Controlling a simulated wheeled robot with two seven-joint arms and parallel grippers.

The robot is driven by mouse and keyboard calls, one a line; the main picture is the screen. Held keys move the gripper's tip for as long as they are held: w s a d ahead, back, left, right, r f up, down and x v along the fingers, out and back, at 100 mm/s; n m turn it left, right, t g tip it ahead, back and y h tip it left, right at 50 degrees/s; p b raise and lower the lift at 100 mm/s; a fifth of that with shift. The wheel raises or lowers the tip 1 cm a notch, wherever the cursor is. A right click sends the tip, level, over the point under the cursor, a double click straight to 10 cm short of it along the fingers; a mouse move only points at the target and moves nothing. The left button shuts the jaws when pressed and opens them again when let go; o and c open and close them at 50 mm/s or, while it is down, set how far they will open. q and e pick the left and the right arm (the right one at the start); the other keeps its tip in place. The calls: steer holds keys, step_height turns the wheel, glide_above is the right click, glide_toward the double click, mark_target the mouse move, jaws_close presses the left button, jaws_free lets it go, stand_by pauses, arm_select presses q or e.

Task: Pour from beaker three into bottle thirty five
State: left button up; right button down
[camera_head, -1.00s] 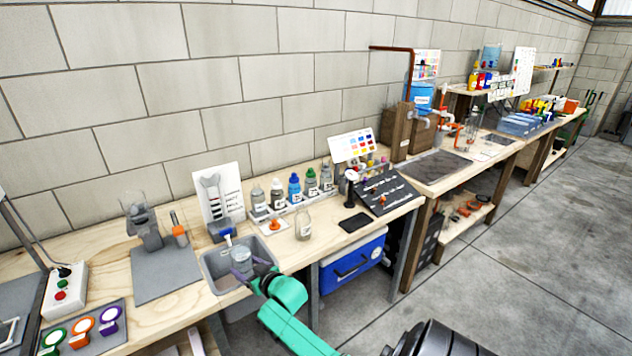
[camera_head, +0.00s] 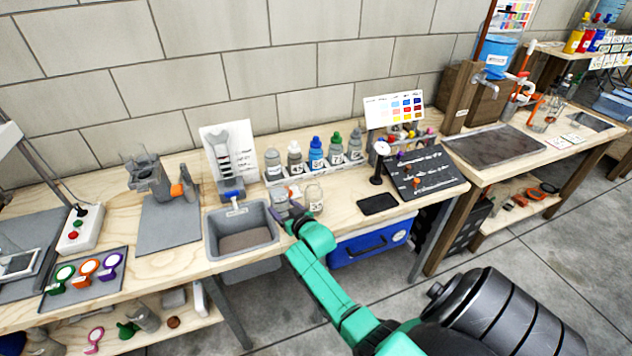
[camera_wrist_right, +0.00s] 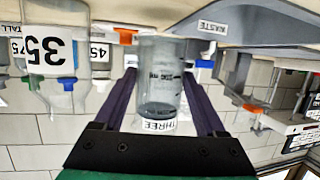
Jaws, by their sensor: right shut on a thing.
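Beaker three (camera_wrist_right: 160,78) is a clear graduated beaker with a THREE label, between the purple fingers of my right gripper (camera_wrist_right: 160,100), which is shut on it. I cannot tell how much liquid it holds. In the head view my right gripper (camera_head: 289,209) is at the right edge of the sink. Bottle thirty five (camera_wrist_right: 58,58) shows its 35 label at the left of the wrist view, apart from the beaker. It appears to be the clear bottle (camera_head: 315,199) just right of the gripper in the head view. My left gripper is not in view.
The grey sink (camera_head: 213,240) is left of the gripper. A rack of several capped bottles (camera_head: 316,163) stands behind. A waste container (camera_wrist_right: 225,22) shows in the wrist view. A black pad (camera_head: 377,204) and a dark sloped board (camera_head: 425,172) lie to the right.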

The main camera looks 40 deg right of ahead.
mark_target(288, 200)
steer(key=shift+r, duration=0.1)
steer(key=shift+s+d+m, duration=0.1)
steer(key=shift+d+m, duration=0.2)
steer(key=shift+d, duration=0.1)
steer(key=shift+r+m+t+y+b, duration=0.3)
steer(key=shift+m+t, duration=0.1)
steer(key=shift+m, duration=0.1)
steer(key=shift+s+d+r+m+y+b, duration=0.25)
steer(key=shift+d+m+b, duration=0.25)
steer(key=shift+m, duration=0.3)
steer(key=shift+r+m+t, duration=0.3)
steer(key=shift+d+b, duration=0.2)
steer(key=shift+b, duration=0.1)
steer(key=shift+a+r+y, duration=0.1)
steer(key=shift+y, duration=0.25)
steer(key=shift+d+m, duration=0.2)
steer(key=shift+m, duration=0.1)
